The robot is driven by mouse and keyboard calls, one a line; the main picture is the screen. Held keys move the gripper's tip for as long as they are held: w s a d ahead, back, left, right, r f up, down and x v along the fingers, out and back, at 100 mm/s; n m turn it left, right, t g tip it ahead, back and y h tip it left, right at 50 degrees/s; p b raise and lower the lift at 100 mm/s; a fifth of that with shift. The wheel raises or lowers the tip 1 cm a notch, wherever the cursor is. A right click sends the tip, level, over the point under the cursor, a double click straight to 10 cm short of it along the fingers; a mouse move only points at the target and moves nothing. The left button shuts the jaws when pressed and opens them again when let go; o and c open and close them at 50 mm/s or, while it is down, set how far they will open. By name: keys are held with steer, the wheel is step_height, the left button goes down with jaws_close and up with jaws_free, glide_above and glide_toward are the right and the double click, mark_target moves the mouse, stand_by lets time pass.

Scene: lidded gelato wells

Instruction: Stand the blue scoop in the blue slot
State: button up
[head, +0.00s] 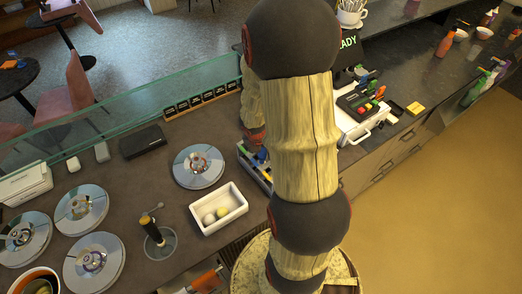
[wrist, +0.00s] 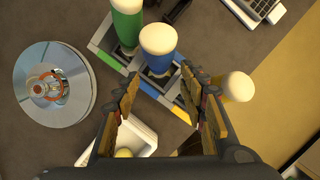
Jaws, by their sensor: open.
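The blue scoop (wrist: 158,55) shows in the wrist view as a blue handle with a pale round top. It appears upright in the rack (wrist: 98,45), at the compartment with the blue strip (wrist: 147,88), the blue slot; its lower end is hidden. My gripper (wrist: 160,76) is open, with the blue handle between and just beyond its fingertips in the picture; I see no grip on it. In the head view the rack (head: 245,157) shows partly beside my arm, which hides most of my gripper.
A green handle (wrist: 127,25) stands left of the blue one, and a yellow handle (wrist: 238,88) right. A round metal lid (wrist: 55,85) lies left. A white tub (head: 218,208) with gelato balls and a dipper well (head: 160,243) are close by. A glass screen (head: 130,105) runs behind.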

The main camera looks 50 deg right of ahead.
steer(key=w+d+p+v, duration=0.1)
steer(key=p+v, duration=0.8)
steer(key=shift+s+r, duration=0.2)
steer(key=shift+s, duration=0.1)
steer(key=shift+m, duration=0.3)
stand_by(0.4)
